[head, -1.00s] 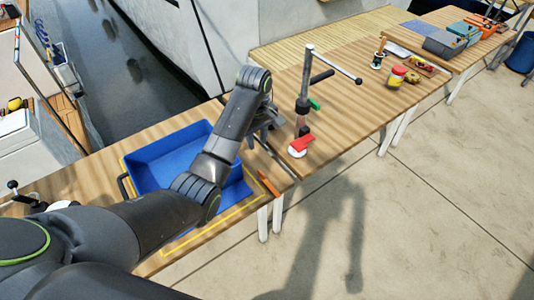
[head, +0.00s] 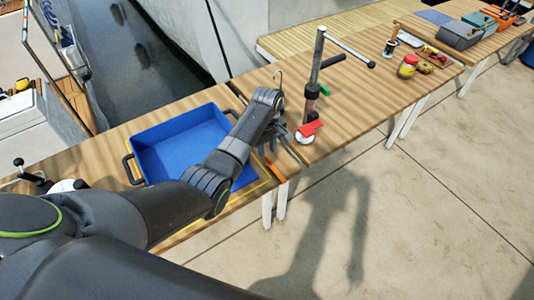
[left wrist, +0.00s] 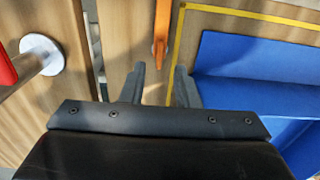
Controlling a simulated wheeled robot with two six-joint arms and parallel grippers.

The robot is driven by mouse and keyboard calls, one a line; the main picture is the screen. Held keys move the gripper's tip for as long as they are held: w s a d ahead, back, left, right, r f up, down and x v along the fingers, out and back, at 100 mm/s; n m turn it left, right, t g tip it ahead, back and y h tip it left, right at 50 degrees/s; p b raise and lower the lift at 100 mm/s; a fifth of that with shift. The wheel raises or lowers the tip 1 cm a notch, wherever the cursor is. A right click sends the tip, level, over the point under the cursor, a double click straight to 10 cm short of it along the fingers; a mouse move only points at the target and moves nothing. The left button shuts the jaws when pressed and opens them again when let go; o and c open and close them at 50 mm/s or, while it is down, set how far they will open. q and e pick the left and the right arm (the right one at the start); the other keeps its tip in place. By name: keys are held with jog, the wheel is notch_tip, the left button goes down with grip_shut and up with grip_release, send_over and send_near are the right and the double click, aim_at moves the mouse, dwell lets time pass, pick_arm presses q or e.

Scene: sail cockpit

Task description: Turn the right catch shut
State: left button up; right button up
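An orange catch (left wrist: 160,32) lies on the wooden tabletop in the left wrist view, beside the yellow line and near the seam between two boards. My left gripper (left wrist: 158,82) is open and empty. Its two fingers point toward the catch, whose near end shows ahead of the gap between them; I cannot tell any contact. In the head view the left gripper (head: 279,137) is over the table by the seam, right of the blue tray (head: 180,122). The arm hides much of the spot around the catch there. My right gripper is not in view.
A post (head: 315,65) with side bars and a red handle (head: 312,127) on a white base stands just right of the gripper. A thin hook (head: 278,77) rises behind it. Jars (head: 408,66) and boxes stand farther right. Paved floor lies in front.

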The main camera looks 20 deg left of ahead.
aim_at(267, 157)
pick_arm(q)
notch_tip(267, 157, down, 3)
jog(key=shift+r, duration=0.2)
jog(key=shift+f, duration=0.6)
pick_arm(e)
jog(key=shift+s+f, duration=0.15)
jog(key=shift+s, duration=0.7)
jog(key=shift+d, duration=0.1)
pick_arm(q)
grip_shut()
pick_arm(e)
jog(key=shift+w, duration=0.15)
